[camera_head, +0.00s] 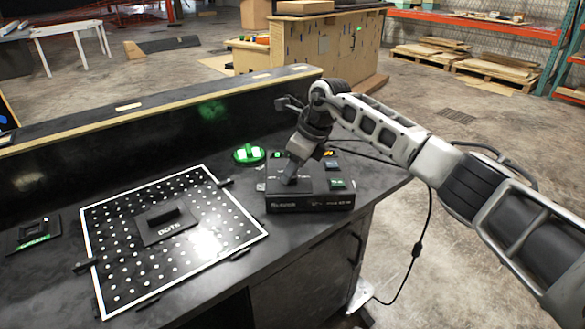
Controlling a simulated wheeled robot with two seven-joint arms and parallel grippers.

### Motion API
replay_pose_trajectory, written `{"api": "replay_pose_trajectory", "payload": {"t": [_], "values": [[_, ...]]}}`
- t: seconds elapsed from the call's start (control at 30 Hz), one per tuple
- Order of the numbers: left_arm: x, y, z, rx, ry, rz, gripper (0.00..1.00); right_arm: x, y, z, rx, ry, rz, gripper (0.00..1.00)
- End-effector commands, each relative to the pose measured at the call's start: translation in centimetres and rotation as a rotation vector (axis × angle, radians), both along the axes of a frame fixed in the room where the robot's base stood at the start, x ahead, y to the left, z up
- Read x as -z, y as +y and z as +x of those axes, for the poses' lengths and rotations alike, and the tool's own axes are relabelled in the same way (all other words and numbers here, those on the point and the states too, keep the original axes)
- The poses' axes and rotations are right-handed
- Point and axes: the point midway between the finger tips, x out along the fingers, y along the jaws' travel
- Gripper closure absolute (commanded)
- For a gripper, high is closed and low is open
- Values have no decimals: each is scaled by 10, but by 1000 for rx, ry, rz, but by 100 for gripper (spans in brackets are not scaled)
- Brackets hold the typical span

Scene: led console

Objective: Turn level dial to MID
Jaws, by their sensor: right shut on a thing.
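A black console box (312,202) with a small green button or label (338,184) on its top stands near the right end of the dark counter. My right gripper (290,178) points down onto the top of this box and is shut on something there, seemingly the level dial. The gripper and arm hide the dial, so its pointer and the MID mark cannot be read. My left gripper is not in view.
A white-framed perforated panel (110,228) with a black "DOTS" block (165,224) lies on the counter (225,285). A green round item (249,154) sits behind the box. A raised ledge (60,150) runs along the back. Cables hang at the right.

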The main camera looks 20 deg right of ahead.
Motion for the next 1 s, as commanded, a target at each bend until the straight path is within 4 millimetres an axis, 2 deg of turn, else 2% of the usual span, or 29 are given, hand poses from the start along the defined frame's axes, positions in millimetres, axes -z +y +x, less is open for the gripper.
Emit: {"api": "replay_pose_trajectory", "payload": {"t": [0.5,0.53,0.6,0.87,1.0], "values": [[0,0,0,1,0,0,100,-1,0,1,-19,-3,-1,88],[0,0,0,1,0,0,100,-1,0,1,-19,-3,-1,59],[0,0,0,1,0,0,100,-1,0,1,-19,-3,-1,44],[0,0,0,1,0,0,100,-1,0,0,-19,-1,-1,44],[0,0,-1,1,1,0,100,-9,-3,-1,-19,-3,0,44]]}}
